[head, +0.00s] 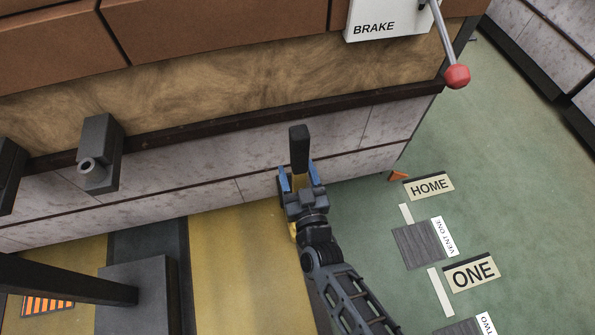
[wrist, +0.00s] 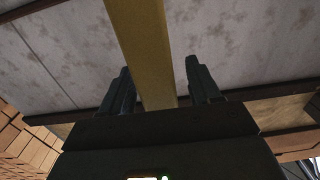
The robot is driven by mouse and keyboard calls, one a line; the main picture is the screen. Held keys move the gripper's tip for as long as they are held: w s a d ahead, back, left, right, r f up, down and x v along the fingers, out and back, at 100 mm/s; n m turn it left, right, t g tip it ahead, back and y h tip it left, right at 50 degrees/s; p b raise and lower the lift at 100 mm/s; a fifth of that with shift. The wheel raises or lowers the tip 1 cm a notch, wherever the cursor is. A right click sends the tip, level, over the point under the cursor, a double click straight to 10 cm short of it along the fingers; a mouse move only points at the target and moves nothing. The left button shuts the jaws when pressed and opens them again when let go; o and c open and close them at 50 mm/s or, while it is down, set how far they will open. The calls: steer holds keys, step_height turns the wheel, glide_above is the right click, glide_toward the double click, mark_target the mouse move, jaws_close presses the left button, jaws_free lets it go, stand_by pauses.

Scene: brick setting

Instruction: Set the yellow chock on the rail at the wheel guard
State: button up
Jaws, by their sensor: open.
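My gripper (head: 299,178) has its two blue fingertips apart, close to the lower pale stone wall. A dark upright block (head: 299,148) shows just past the fingertips. In the wrist view my gripper (wrist: 160,88) is open, with a yellow bar (wrist: 143,45) running between and beyond its dark fingers. A small yellow patch (head: 293,230) shows beside my wrist in the head view. I cannot tell whether these yellow parts are the chock, or whether the bar touches either finger. I cannot make out the wheel guard with certainty.
A dark ledge (head: 245,121) runs along the wall. A dark bracket with a round end (head: 98,160) juts out at left. A brake box (head: 385,20) has a red-knobbed lever (head: 457,76). HOME (head: 429,187) and ONE (head: 474,274) signs mark the green floor, open at right.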

steer(key=shift+s+r+p, duration=0.15)
steer(key=shift+r+p, duration=0.2)
steer(key=p+v, duration=0.2)
steer(key=v, duration=0.9)
steer(key=shift+s+d+p, duration=0.2)
steer(key=shift+s+p, duration=0.1)
steer(key=shift+p, duration=0.05)
steer(key=s+d+r+m+h, duration=0.1)
steer(key=s+d+r, duration=0.3)
steer(key=s+d, duration=0.35)
steer(key=s+d+r+m+h, duration=0.1)
steer(key=s+d+r, duration=0.45)
steer(key=s, duration=0.25)
steer(key=s+d+r+g+h, duration=0.1)
steer(key=s+d+r, duration=0.1)
steer(key=r, duration=0.3)
steer(key=s+d+r+h, duration=0.1)
steer(key=s+d+r, duration=0.1)
steer(key=s+r, duration=0.3)
steer(key=s+d+r+m+g+h, duration=0.1)
steer(key=s+d+r, duration=0.1)
steer(key=r, duration=0.5)
steer(key=shift+s+d+g, duration=0.25)
steer(key=shift+s+g, duration=0.05)
steer(key=shift+s, duration=0.35)
